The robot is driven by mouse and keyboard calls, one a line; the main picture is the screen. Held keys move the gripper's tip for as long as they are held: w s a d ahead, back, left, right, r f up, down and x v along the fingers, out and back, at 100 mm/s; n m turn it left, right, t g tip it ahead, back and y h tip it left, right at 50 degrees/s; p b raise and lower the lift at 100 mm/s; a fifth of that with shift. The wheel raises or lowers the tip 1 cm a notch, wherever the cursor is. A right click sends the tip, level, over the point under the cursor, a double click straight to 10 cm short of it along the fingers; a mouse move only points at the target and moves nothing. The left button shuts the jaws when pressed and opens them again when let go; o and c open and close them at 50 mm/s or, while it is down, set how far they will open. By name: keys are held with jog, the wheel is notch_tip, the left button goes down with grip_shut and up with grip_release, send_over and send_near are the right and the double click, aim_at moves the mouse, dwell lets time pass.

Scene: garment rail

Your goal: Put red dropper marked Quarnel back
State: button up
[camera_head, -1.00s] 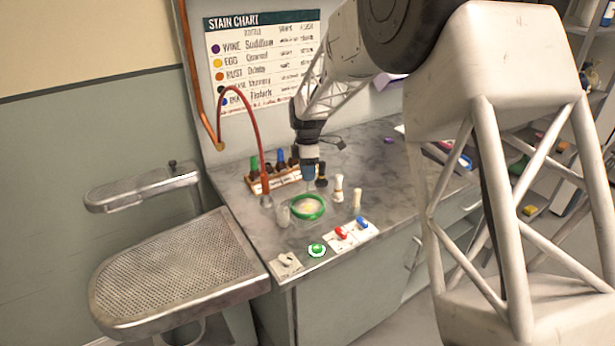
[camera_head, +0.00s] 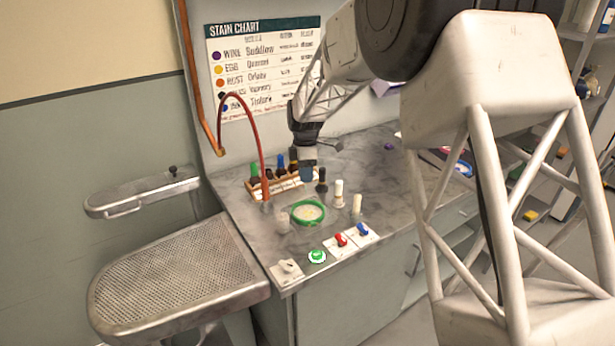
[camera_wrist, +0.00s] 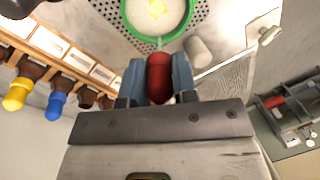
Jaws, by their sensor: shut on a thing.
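My gripper (camera_wrist: 159,75) is shut on the red dropper (camera_wrist: 159,80), whose bulb sits between the two blue-grey fingers. Its pale tip points toward the green-rimmed dish (camera_wrist: 129,25) in the wrist view. The head view shows my gripper (camera_head: 306,172) above the counter, beside the bottle rack (camera_head: 290,191) and behind the green-rimmed dish (camera_head: 296,219); the dropper cannot be made out there. The rack also shows at left in the wrist view (camera_wrist: 70,50), with brown bottles. One has a yellow dropper (camera_wrist: 15,97), another a blue one (camera_wrist: 56,104). A brown bottle (camera_wrist: 86,98) beside them shows no coloured bulb. The name Quarnel is not readable.
A stain chart (camera_head: 262,65) hangs behind. Red (camera_head: 341,240), blue and green buttons line the front edge.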

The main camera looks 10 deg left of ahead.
jog(key=w+a+r+t, duration=0.1)
jog(key=w+a+r, duration=0.1)
jog(key=w+a, duration=0.3)
jog(key=w+a+r+t, duration=0.1)
jog(key=w+a, duration=0.4)
jog(key=a, duration=0.6)
jog(key=shift+w+a+r+y, duration=0.2)
jog(key=shift+w+r+y, duration=0.15)
jog(key=shift+r, duration=0.5)
jog(key=shift+f, duration=0.15)
jog(key=shift+f, duration=2.1)
jog(key=shift+f, duration=2.5)
dwell(0.8)
